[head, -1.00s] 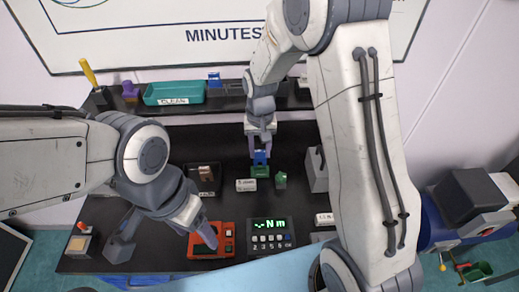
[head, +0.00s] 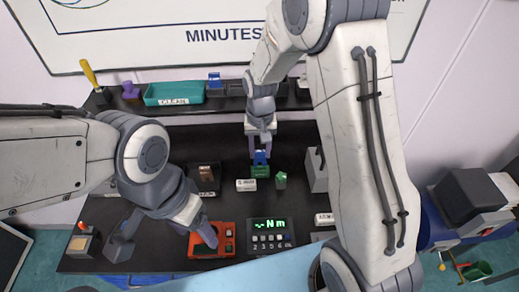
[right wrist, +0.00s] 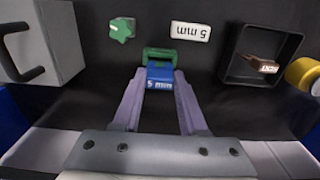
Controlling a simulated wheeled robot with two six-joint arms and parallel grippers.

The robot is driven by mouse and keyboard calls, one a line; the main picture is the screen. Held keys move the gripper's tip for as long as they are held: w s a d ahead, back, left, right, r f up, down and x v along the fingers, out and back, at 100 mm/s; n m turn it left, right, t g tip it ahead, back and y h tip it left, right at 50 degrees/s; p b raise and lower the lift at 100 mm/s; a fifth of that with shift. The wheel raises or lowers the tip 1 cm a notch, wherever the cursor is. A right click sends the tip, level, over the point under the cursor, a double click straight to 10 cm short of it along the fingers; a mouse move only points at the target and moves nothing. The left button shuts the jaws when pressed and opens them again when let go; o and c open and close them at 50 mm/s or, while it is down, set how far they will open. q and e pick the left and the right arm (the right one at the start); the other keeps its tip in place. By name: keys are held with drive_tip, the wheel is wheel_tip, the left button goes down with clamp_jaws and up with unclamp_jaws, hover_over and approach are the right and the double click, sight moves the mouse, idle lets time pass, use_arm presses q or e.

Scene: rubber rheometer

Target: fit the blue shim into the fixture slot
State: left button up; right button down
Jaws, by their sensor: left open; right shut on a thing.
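The blue shim (head: 261,157), marked "5 mm", is between the fingers of my right gripper (head: 261,150), which is shut on it. In the right wrist view the shim (right wrist: 161,74) sits between the fingertips, right against the green fixture (right wrist: 158,54). In the head view the green fixture (head: 261,171) stands on the black bench just below the shim. How deep the shim is in the slot is hidden. My left gripper (head: 203,238) is open over the red device (head: 224,236), away from the shim.
A white "5 mm" label (head: 246,185) and a small green piece (head: 281,181) are close to the fixture. A black tray (right wrist: 240,62) with a brown piece stands to one side, a grey block (head: 316,170) to the other. A display unit (head: 269,236) is at the front.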

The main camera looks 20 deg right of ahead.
sight(260, 158)
drive_tip(key=shift+f+b, duration=1.45)
drive_tip(key=shift+f, duration=0.65)
drive_tip(key=shift+c, duration=1.8)
unclamp_jaws()
drive_tip(key=shift+r, duration=0.1)
wheel_tip(260, 158, up, 10)
drive_tip(key=shift+r+b, duration=0.2)
drive_tip(key=shift+b, duration=1)
drive_tip(key=shift+s+a, duration=0.1)
